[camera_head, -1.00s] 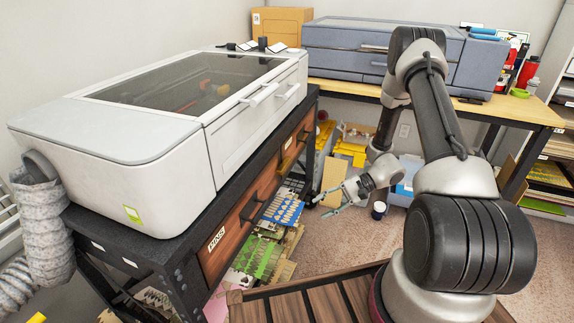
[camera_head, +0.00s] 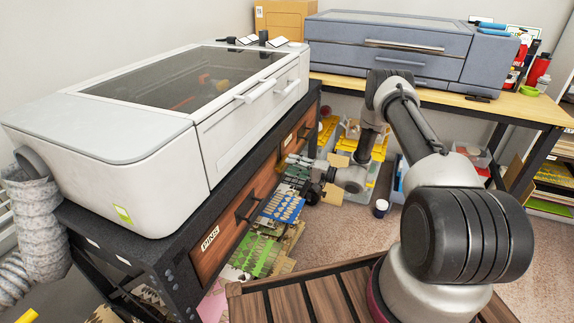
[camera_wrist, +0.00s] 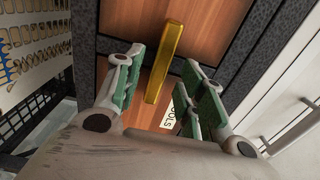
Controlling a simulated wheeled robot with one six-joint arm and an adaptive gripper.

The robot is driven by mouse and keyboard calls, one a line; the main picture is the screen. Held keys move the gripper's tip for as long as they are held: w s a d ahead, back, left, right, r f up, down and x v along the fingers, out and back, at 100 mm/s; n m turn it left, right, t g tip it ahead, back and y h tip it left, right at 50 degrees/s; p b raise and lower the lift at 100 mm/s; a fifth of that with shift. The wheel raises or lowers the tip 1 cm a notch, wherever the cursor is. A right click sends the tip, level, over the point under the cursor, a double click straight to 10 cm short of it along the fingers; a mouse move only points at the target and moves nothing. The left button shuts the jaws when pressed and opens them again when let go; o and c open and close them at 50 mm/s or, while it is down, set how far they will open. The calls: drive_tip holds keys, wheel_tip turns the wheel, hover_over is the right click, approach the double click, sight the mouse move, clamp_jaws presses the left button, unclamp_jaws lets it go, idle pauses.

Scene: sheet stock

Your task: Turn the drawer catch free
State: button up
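The yellow catch (camera_wrist: 165,60) is a bar on the wood-faced drawer front (camera_wrist: 128,22) in the wrist view. It stands nearly upright there, tilted a little, and its top crosses the wooden panel. My gripper (camera_wrist: 165,82) is open, with one green-padded finger on each side of the bar's lower part. I cannot tell whether the pads touch it. A label reading TOOLS (camera_wrist: 170,115) is partly hidden behind the right finger. In the head view my gripper (camera_head: 302,170) is low beside the drawers under the white machine. The catch is too small to make out clearly there.
The black bench (camera_head: 150,243) carries the white machine (camera_head: 150,130). Its nearer drawer (camera_head: 228,232) is labelled PINS and has a dark handle. Patterned sheets (camera_head: 283,207) lie below my gripper. A blue-grey cabinet (camera_head: 385,45) stands on the back table. Carpeted floor is open at the middle.

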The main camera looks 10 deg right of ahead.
drive_tip(key=shift+x, duration=1.3)
clamp_jaws()
drive_tip(key=shift+m, duration=0.4)
drive_tip(key=m, duration=1.7)
